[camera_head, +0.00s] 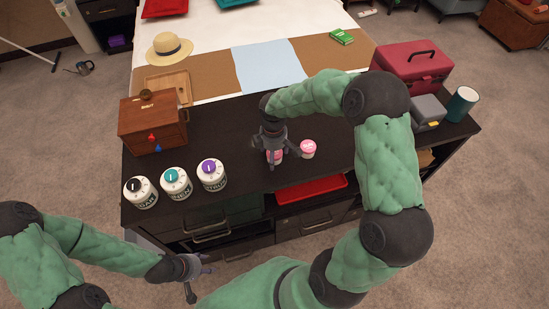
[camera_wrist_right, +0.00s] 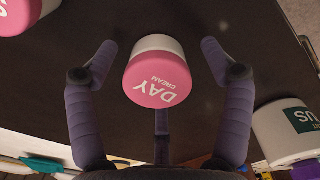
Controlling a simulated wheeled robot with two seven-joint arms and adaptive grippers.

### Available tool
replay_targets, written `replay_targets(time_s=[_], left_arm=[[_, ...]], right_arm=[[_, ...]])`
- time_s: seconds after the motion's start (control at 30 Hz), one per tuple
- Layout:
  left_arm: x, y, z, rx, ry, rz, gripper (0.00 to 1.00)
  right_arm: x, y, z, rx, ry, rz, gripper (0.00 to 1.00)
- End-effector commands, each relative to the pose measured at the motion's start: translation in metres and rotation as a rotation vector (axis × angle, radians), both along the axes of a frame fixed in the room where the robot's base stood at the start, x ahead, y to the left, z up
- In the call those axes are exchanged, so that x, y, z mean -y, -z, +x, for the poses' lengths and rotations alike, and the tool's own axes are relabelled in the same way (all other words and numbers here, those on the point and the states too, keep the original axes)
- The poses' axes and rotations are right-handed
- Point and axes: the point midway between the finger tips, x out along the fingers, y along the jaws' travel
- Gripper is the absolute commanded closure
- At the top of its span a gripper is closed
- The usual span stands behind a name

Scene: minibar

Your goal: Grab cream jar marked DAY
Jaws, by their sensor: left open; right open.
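The cream jar marked DAY (camera_wrist_right: 158,80), white with a pink lid, stands on the dark counter. In the right wrist view it sits between the spread fingers of my right gripper (camera_wrist_right: 158,55), with a gap at both sides. In the head view the right gripper (camera_head: 271,150) comes down over this jar (camera_head: 277,156) and hides part of it. A second white jar with a pink lid (camera_head: 308,149) stands just to the right; its marking is not readable. My left gripper (camera_head: 190,280) is open and empty, in front of the counter at lower left.
Three white canisters (camera_head: 175,184) with black, teal and purple lids stand at the counter's left front. A wooden box (camera_head: 153,124) is behind them. A red case (camera_head: 412,67), grey box (camera_head: 428,112) and teal cup (camera_head: 462,104) are at right. A red tray (camera_head: 311,188) lies below the front edge.

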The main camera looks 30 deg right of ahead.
Motion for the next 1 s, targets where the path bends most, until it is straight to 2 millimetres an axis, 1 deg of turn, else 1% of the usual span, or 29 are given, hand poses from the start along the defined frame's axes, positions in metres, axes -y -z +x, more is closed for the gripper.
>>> replay_targets(time_s=[0.07,0.23,0.27,0.3,0.37,0.4,0.47,0.5,0.83,1.0], left_arm=[[0.0,0.002,0.0,0.0,0.0,0.0,0.48],[0.0,0.001,0.0,0.0,0.0,0.0,0.48],[0.0,0.001,0.0,0.0,0.0,0.0,0.48],[0.0,0.001,0.0,0.0,0.0,0.0,0.48],[0.0,0.001,0.0,0.0,0.0,0.0,0.48],[0.0,0.001,0.0,0.0,0.0,0.0,0.48],[0.0,0.001,0.0,0.0,0.0,0.0,0.48],[0.0,0.001,0.0,0.0,0.0,0.0,0.48],[0.0,0.0,0.0,0.0,0.0,0.0,0.48],[0.0,-0.004,0.0,0.0,0.0,0.0,0.48]], right_arm=[[0.0,0.005,0.0,0.001,0.0,0.0,0.19],[0.0,0.003,0.001,0.001,0.0,0.0,0.19],[0.0,0.003,0.001,0.001,0.0,0.0,0.22],[0.0,0.003,0.001,0.001,0.0,0.0,0.33],[0.0,0.003,0.0,0.001,0.0,0.0,0.5],[0.0,0.003,0.0,0.001,0.0,0.0,0.61],[0.0,0.003,0.0,0.001,0.0,0.0,0.78],[0.0,0.003,0.0,0.001,0.0,0.0,0.81],[0.0,0.001,0.0,0.001,0.0,0.0,0.81],[0.0,-0.01,0.001,0.003,0.0,-0.001,0.81]])
